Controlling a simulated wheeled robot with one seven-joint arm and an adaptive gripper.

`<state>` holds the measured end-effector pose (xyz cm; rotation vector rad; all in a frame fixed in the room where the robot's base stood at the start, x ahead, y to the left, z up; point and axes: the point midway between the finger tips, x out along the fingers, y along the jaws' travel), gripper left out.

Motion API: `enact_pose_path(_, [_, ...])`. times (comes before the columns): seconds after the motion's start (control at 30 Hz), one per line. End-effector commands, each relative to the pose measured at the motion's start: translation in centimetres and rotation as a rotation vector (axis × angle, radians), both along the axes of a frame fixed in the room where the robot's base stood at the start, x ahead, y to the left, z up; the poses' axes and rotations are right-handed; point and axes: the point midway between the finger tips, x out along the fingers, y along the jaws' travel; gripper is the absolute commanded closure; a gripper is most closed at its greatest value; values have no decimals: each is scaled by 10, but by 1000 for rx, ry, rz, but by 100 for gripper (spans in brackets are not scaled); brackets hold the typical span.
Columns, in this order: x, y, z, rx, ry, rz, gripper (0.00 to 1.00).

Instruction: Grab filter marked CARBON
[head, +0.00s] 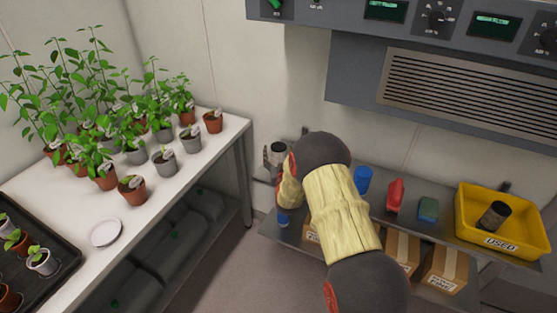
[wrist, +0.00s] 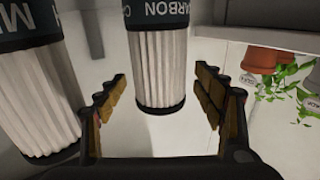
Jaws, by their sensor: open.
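In the wrist view, the filter marked CARBON (wrist: 160,65) has white pleats, a dark band with white lettering and a black end rim. It lies between the two fingers of my gripper (wrist: 161,76), which is open. Gaps show on both sides, and neither finger appears to touch the filter. A second white pleated filter (wrist: 38,100) with a dark band stands to the left, close to the left finger.
A yellow bin labelled USED (head: 500,246) holds a dark cylinder (head: 493,216). A blue cup (head: 362,179), a red bottle (head: 395,195) and a teal block (head: 428,209) stand on the shelf (head: 447,231). A white bench (head: 160,208) with potted plants is at left.

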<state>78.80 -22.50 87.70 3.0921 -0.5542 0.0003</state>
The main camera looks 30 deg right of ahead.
Motion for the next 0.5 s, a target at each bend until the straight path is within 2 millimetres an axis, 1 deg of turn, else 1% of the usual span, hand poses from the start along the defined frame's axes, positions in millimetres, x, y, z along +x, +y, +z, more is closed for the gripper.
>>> enact_pose_path(0.1, [19, -7, -3, 0, -1, 0, 32])
enact_pose_path(0.23, [37, -14, -2, 0, -1, 0, 32])
enact_pose_path(0.33, [44, -16, -2, 0, 0, 0, 32])
enact_pose_path(0.5, [47, -17, 0, 0, 0, 0, 32])
